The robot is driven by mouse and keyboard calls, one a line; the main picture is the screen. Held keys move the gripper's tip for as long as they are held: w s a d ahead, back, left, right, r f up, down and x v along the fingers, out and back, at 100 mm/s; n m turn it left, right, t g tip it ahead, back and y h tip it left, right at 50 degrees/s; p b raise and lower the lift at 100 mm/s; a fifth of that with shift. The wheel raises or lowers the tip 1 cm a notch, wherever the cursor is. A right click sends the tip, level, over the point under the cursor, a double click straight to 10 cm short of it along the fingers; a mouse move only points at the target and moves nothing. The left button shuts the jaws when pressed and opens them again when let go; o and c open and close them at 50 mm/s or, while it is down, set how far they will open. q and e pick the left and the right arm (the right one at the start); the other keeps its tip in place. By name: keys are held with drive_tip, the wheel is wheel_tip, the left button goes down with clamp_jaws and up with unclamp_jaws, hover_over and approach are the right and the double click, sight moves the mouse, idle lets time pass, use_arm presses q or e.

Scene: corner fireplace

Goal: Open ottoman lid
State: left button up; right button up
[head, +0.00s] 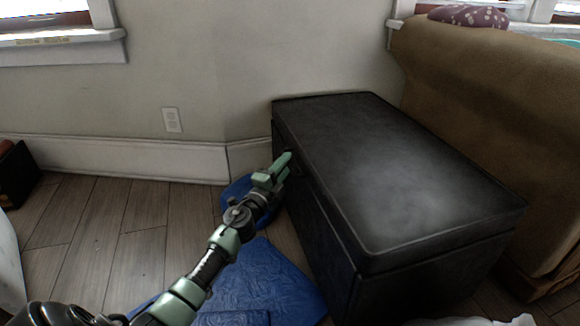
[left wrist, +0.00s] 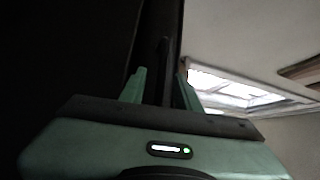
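The black ottoman (head: 330,240) stands on the floor with its flat black lid (head: 390,165) down on the box. My left gripper (head: 287,163) is at the ottoman's left side, just below the lid's edge near the far end. In the left wrist view my left gripper's green fingers (left wrist: 160,88) stand apart. A thin dark strip shows between them; I cannot tell whether they touch it. The dark ottoman side (left wrist: 70,50) fills the left of that view. My right gripper is not in view.
A brown sofa (head: 480,100) stands close along the ottoman's right side. Blue cloth or plastic (head: 270,280) lies on the floor under my left arm. The wall (head: 250,60) is behind the ottoman. Wooden floor at the left is mostly clear.

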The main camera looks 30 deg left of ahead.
use_arm(q)
drive_tip(key=shift+w+r, duration=0.1)
drive_tip(key=shift+w, duration=0.7)
clamp_jaws()
idle(0.9)
